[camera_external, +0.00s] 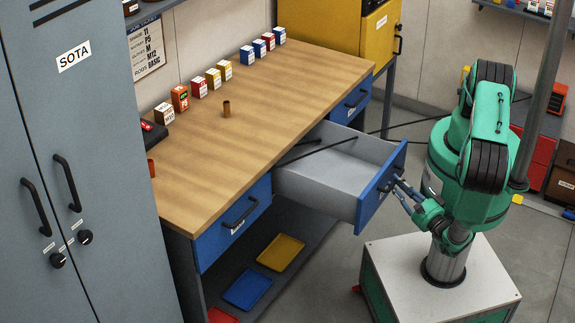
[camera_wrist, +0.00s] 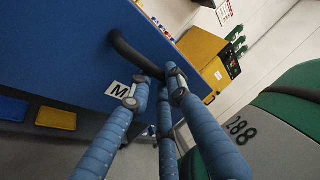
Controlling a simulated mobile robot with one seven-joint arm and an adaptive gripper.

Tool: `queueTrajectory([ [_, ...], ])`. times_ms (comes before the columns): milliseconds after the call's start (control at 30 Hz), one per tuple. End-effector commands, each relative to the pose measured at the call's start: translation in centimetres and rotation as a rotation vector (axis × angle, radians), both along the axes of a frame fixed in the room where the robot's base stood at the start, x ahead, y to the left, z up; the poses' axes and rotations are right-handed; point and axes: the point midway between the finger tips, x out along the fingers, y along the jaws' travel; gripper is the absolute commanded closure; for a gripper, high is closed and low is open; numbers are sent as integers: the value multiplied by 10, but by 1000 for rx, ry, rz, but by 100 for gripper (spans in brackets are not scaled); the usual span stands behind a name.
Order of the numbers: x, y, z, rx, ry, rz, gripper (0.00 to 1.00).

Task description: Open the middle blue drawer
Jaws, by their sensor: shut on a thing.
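The middle blue drawer (camera_external: 372,204) stands pulled far out of the workbench, its pale grey inside showing with thin dark rods lying in it. In the wrist view its blue front (camera_wrist: 62,42) fills the upper left, with a label "M" and a black bar handle (camera_wrist: 128,52). My gripper (camera_wrist: 154,84) is shut on this handle near its lower end, with blue ribbed fingers around it. In the external view my gripper (camera_external: 401,191) is at the drawer's front, where the fingers partly hide the handle.
The left blue drawer (camera_external: 215,240) and the right blue drawer (camera_external: 347,104) are closed. Yellow and blue trays lie on the lower shelf. A grey locker (camera_external: 85,150) is at left.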

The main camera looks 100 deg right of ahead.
Motion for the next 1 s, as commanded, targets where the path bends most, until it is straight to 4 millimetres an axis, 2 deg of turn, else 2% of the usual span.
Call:
queueTrajectory([
  [67,1,1,0,1,1,1,100],
  [100,0,0,0,1,1,1,77],
  [167,1,0,0,1,1,1,65],
  [200,0,0,0,1,1,1,63],
  [667,-1,3,-1,1,0,1,63],
  [1000,-9,23,-5,2,-1,2,63],
])
